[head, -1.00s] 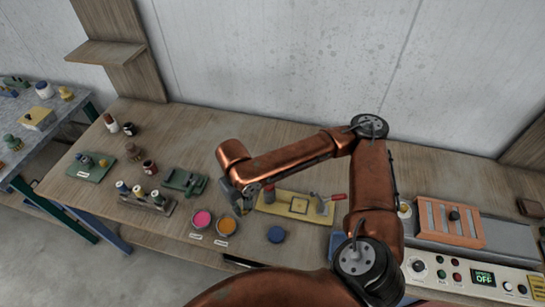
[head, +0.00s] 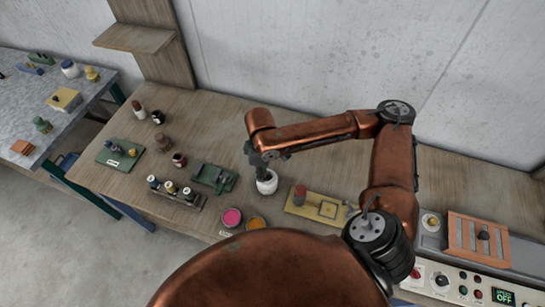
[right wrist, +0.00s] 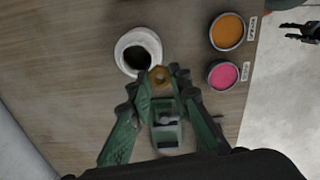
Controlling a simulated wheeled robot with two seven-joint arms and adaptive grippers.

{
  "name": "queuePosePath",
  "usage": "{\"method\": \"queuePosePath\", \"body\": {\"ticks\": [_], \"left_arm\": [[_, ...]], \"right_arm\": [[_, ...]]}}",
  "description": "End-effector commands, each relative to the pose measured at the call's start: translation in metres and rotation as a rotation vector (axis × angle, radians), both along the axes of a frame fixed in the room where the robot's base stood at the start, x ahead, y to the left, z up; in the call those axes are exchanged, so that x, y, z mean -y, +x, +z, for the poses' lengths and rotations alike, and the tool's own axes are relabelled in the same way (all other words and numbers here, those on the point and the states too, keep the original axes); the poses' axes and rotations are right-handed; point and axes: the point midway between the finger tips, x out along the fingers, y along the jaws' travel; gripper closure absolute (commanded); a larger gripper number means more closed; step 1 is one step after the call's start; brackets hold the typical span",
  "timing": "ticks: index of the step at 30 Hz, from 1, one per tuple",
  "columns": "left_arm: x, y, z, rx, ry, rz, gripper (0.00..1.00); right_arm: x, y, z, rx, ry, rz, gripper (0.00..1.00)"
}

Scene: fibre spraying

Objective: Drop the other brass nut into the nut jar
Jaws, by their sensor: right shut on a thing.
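The nut jar (head: 267,185) is a white open-topped jar on the wooden bench. Its dark mouth shows in the right wrist view (right wrist: 139,50). My right gripper (head: 262,164) is over the jar in the head view. In the right wrist view it is shut on a brass nut (right wrist: 160,76), held at the fingertips. The nut overlaps the jar's lower right rim in that view; its height above the rim is unclear. A dark claw-like part at the right wrist view's upper right edge looks like my left gripper (right wrist: 300,33); its opening is unclear.
A pink pot (head: 232,217) and an orange pot (head: 256,223) stand in front of the jar. A green fixture (head: 214,178) is left of it. A yellow plate (head: 310,205) with a red-brown cylinder lies right. A rack of small bottles (head: 175,194) stands farther left.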

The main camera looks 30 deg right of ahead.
Motion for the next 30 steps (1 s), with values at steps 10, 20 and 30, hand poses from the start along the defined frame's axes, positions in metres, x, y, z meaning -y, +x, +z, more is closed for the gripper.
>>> {"method": "queuePosePath", "body": {"ticks": [10,20,30], "left_arm": [[-0.006,-0.019,0.065,-0.020,0.007,0.006,0.60],[-0.002,0.014,0.105,0.022,0.001,-0.001,0.60],[0.000,-0.015,0.098,-0.014,0.000,0.005,0.60]], "right_arm": [[0.024,0.007,0.012,0.007,-0.010,0.763,1.00],[0.042,0.006,0.012,0.010,-0.023,1.336,1.00],[0.046,0.006,0.001,0.010,-0.026,1.461,1.00]]}}
